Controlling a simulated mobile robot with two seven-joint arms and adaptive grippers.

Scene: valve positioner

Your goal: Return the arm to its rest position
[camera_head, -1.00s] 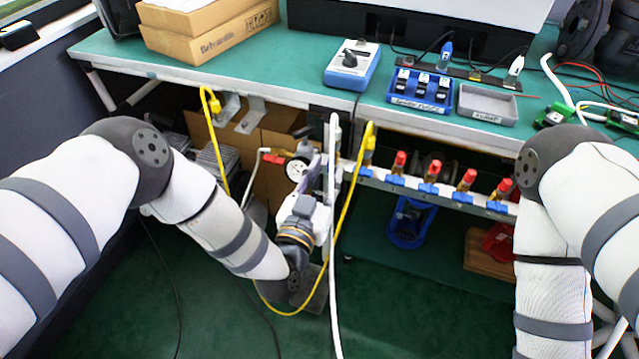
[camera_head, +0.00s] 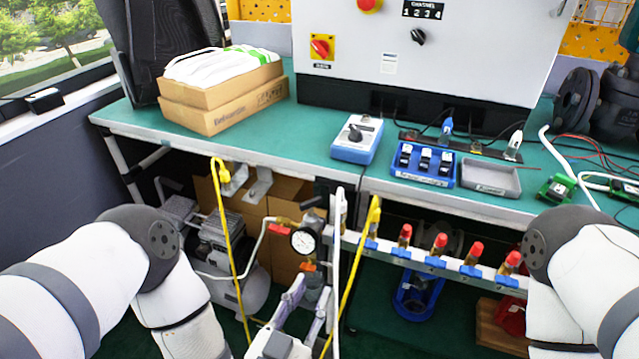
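My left gripper (camera_head: 310,292) is at the bottom centre, its pale fingers pointing up and standing apart with a gap between them. Its tips are close below the round white pressure gauge (camera_head: 303,241); whether they touch the fitting under the gauge cannot be told. No held object shows between the fingers. My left arm (camera_head: 90,280) comes in from the left, with its elbow raised and its forearm running out of the bottom edge. My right arm (camera_head: 580,255) is bent at the right edge, and its gripper is out of view.
A manifold rail (camera_head: 450,265) with several red-capped valves runs right of the gauge. Yellow hoses (camera_head: 228,240) and a white hose (camera_head: 337,270) hang near my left gripper. The green bench (camera_head: 290,148) carries boxes (camera_head: 225,95), a blue calibrator (camera_head: 357,138) and trays. A compressor (camera_head: 220,250) stands below.

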